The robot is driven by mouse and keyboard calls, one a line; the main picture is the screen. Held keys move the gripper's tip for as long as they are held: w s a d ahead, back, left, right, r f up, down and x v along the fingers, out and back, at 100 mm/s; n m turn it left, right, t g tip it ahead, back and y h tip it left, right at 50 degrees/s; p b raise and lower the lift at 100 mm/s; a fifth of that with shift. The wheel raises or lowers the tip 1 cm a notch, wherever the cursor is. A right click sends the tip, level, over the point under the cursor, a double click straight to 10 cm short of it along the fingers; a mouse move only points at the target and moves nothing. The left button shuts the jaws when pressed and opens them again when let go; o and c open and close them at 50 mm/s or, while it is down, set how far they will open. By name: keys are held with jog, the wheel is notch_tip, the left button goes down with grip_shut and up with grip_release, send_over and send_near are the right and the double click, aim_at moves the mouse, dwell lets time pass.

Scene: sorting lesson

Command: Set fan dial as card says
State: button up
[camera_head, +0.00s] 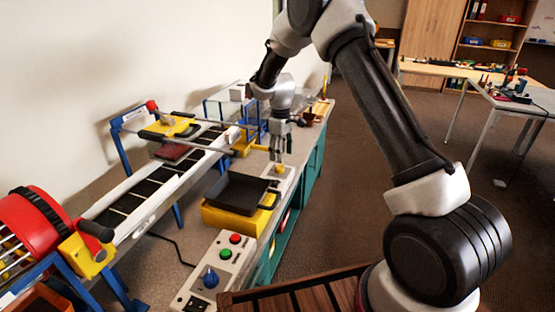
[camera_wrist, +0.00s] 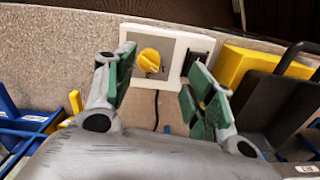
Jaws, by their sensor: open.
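The yellow fan dial (camera_wrist: 150,60) sits on a grey plate (camera_wrist: 167,46) with a white surround, seen in the wrist view. Small dark marks lie around it, too small to read, and I cannot tell its exact setting. In the head view, the dial (camera_head: 279,168) is on the bench below my gripper (camera_head: 281,150). In the wrist view, my gripper (camera_wrist: 162,72) has its green-padded fingers spread, with the dial beyond the gap between the tips. It is empty and apart from the dial. I cannot make out a readable card.
A black tray (camera_head: 237,192) on a yellow base stands close in front of the dial. A blue knob (camera_head: 210,278) is on a nearer control panel (camera_head: 232,260). The conveyor (camera_head: 150,190) with blue legs runs along the left. Open floor (camera_head: 350,190) lies right of the bench.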

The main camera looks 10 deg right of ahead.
aim_at(279, 168)
jog(key=shift+w+a+r+n, duration=0.1)
jog(key=shift+w+r+n, duration=0.05)
jog(key=shift+w, duration=0.25)
jog(key=shift+w+r+n, duration=0.1)
jog(key=shift+w+n, duration=0.05)
jog(key=shift+w, duration=0.45)
jog(key=shift+n, duration=0.5)
notch_tip(279, 168, down, 8)
jog(key=shift+r, duration=0.1)
jog(key=c, duration=1)
